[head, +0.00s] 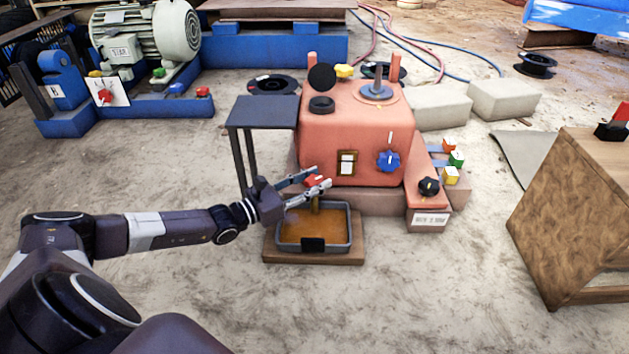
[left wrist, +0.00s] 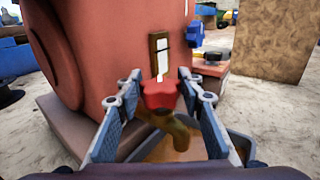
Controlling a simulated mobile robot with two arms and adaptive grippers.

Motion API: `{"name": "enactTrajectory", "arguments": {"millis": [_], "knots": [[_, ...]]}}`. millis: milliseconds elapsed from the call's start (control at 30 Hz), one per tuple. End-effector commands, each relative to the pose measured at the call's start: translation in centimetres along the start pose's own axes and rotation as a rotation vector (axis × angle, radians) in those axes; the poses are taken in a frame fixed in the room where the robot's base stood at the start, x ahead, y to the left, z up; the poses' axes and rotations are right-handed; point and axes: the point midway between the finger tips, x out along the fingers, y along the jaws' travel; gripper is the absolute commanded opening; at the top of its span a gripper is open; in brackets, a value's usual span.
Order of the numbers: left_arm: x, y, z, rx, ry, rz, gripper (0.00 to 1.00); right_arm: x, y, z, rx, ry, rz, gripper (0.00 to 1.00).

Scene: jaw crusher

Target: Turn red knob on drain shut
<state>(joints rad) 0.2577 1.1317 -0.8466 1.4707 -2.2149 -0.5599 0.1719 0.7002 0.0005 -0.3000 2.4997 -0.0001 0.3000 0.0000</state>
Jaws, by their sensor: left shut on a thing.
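The red knob (head: 317,181) sits on a brass-coloured drain (head: 316,204) low on the front of the salmon-red machine (head: 340,120). My left gripper (head: 316,178) reaches in from the left and is shut on the knob, one finger on each side. In the left wrist view the knob (left wrist: 160,96) is between the two fingertips (left wrist: 158,82), with the drain pipe (left wrist: 172,138) below it. The fingers partly hide the knob in the head view. My right gripper is not in view.
A tray (head: 350,235) of brown liquid stands on a wooden board under the drain. A dark stand (head: 262,112) rises just left of the machine. A blue knob (head: 389,160) and a black knob (head: 429,186) are to the right.

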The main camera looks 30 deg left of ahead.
Motion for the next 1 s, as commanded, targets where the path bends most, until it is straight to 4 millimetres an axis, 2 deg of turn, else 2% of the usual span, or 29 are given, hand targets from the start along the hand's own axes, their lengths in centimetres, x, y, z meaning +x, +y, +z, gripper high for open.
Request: {"name": "enactTrajectory", "arguments": {"millis": [600, 1000], "knots": [[0.12, 0.19, 0.08, 0.001, -0.002, -0.372, 0.10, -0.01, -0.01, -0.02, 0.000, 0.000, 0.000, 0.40], [0.08, 0.09, 0.12, -0.002, -0.004, -0.499, 0.10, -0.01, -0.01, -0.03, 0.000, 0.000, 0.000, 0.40]]}}
